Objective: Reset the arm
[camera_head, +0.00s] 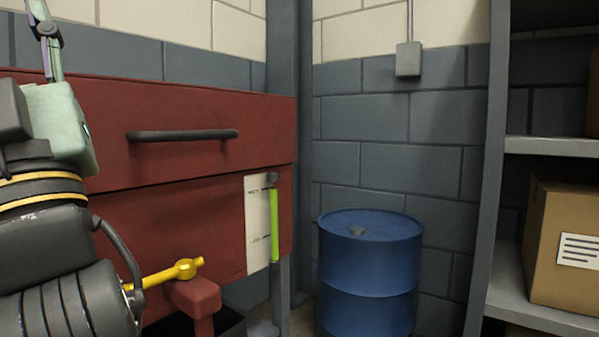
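My gripper does not show in the head view, so its fingers and anything in them cannot be seen. Dark, rounded, ribbed parts with gold bands fill the lower left, close to the camera. A pale green housing with a thin jointed link rising from it stands above them, cut by the frame edge. I cannot tell for sure which of these are links of my arm.
A red cabinet (205,110) with a dark bar handle (183,135) fills the left. A blue drum (370,270) stands centre right. Grey shelving (545,147) at right holds a cardboard box (562,240).

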